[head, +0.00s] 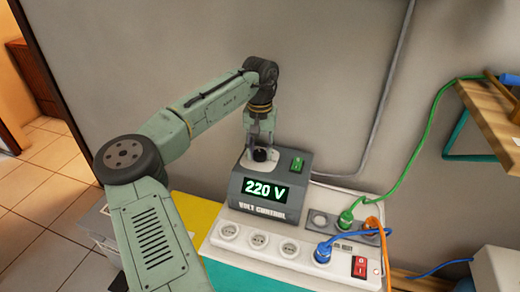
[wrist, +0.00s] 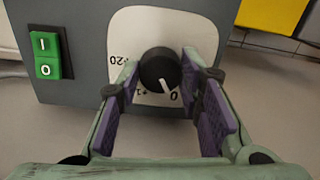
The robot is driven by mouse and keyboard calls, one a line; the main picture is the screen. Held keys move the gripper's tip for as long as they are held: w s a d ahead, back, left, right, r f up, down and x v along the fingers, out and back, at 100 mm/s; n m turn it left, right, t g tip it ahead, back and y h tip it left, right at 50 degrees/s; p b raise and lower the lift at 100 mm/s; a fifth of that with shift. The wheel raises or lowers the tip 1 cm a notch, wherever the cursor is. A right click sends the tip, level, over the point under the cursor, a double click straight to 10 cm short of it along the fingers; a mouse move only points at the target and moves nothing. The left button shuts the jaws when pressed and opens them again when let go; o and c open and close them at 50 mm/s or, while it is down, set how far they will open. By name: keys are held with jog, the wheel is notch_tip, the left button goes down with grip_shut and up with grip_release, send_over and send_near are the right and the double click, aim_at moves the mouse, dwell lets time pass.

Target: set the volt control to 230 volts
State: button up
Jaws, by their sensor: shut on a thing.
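The volt control (head: 268,190) is a grey box with a lit green display that reads 220 V in the head view. Its black knob (wrist: 160,70) stands on a white dial plate (wrist: 140,22) in the wrist view, with a white pointer line toward the bottom. Printed marks, including 0 and +20, show partly around it; the fingers cover the others. My gripper (wrist: 160,78) is shut on the knob, with one purple-padded finger at each side. In the head view, my gripper (head: 262,143) reaches down onto the top of the box.
A green switch (wrist: 47,56) marked I and O is on the box beside the dial. A white socket strip (head: 270,243) with blue, green and orange plugs lies in front. A green cable (head: 436,110) runs up to a wooden shelf (head: 490,115) at right.

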jog(key=c, duration=0.4)
jog(key=shift+c, duration=0.2)
jog(key=shift+r+p, duration=0.15)
jog(key=shift+p, duration=0.45)
jog(key=shift+r+m+p, duration=0.1)
jog(key=shift+m+p, duration=0.6)
jog(key=shift+p, duration=0.25)
jog(key=m+p, duration=0.2)
jog(key=p, duration=0.1)
jog(key=shift+p, duration=0.3)
jog(key=m+p, duration=0.3)
jog(key=m, duration=0.1)
jog(key=m+p, duration=0.2)
jog(key=m, duration=0.2)
jog(key=shift+f+p, duration=0.2)
jog(key=shift+p, duration=0.2)
